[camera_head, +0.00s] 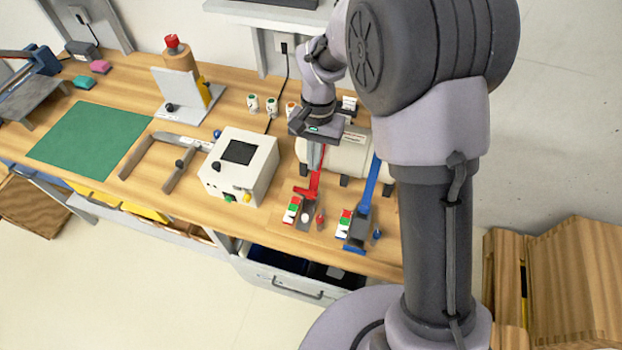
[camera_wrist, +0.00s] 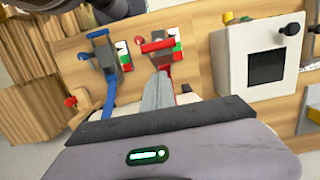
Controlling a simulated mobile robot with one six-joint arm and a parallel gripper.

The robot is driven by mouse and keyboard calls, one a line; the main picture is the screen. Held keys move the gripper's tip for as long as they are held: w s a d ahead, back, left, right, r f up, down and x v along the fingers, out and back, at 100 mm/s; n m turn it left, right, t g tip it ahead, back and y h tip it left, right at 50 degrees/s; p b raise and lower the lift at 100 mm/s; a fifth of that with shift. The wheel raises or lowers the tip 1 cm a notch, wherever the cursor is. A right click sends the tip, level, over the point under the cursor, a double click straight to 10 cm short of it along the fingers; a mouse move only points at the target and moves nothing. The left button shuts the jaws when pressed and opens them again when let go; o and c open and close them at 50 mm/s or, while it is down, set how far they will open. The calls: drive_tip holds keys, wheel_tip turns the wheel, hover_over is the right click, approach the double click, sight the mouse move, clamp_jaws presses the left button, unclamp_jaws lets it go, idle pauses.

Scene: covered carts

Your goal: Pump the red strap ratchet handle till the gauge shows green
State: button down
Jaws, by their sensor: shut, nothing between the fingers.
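The red strap (camera_head: 314,181) runs down from a white cylinder to its ratchet on a wooden board. The red ratchet handle (camera_head: 305,192) is a crossbar; it also shows in the wrist view (camera_wrist: 157,46), just beyond my fingertips. The gauge beside it (camera_head: 292,210) has red, green and white patches, also visible in the wrist view (camera_wrist: 177,46); its reading is too small to tell. My gripper (camera_head: 314,166) is shut and empty, pointing down above the red strap. In the wrist view my fingers (camera_wrist: 161,76) hide part of the strap; I cannot tell whether they touch it.
A blue strap (camera_head: 371,180) with its own ratchet and gauge (camera_head: 345,222) lies close on the right. A white box with a dark screen (camera_head: 239,166) stands left. The white cylinder (camera_head: 350,154) is behind. An open drawer (camera_head: 297,284) juts out below the bench edge.

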sight(309, 194)
drive_tip(key=f, duration=0.1)
drive_tip(key=s+a+f, duration=0.1)
drive_tip(key=s, duration=0.1)
drive_tip(key=shift+s+a+f+b, duration=0.2)
drive_tip(key=shift+a+f+b, duration=0.1)
drive_tip(key=shift+f, duration=0.1)
drive_tip(key=shift+s+d, duration=0.1)
drive_tip(key=shift+s, duration=0.15)
drive_tip(key=shift+f, duration=0.1)
